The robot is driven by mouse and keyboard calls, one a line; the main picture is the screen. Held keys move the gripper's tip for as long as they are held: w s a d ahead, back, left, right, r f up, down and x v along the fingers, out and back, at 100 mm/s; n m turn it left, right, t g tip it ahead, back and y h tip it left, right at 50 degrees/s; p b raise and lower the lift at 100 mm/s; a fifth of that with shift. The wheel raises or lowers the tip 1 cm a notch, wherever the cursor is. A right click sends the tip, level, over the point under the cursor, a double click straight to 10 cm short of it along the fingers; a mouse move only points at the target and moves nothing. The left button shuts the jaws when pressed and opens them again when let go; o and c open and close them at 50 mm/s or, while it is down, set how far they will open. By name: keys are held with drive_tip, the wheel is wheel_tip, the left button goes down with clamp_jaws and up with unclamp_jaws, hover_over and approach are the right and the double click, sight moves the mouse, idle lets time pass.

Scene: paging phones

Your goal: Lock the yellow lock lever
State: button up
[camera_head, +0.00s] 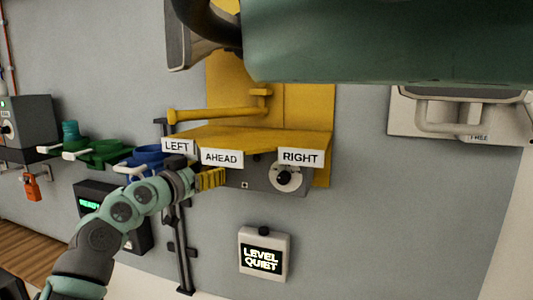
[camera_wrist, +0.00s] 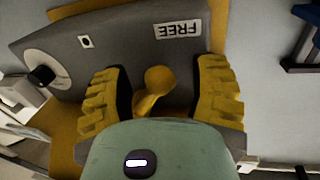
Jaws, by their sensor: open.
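The yellow lock lever (camera_wrist: 157,82) shows in the wrist view as a short stem with a rounded end, in front of a grey box (camera_wrist: 125,45) with an upside-down FREE label (camera_wrist: 177,29). My gripper (camera_wrist: 161,70) is open, with one yellow ridged finger on each side of the lever. Gaps show between the lever and both fingers. In the head view my gripper (camera_head: 211,179) is at the left part of the grey box (camera_head: 248,178), below the AHEAD sign. The lever is hidden there behind my gripper.
A yellow shelf (camera_head: 245,137) with LEFT, AHEAD and RIGHT signs juts out above the box. A dial (camera_head: 288,177) sits to the right. A LEVEL QUIET display (camera_head: 263,255) is below. Blue (camera_head: 150,155) and green (camera_head: 104,151) fixtures stand to the left.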

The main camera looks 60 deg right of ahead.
drive_tip(key=shift+c, duration=0.2)
clamp_jaws()
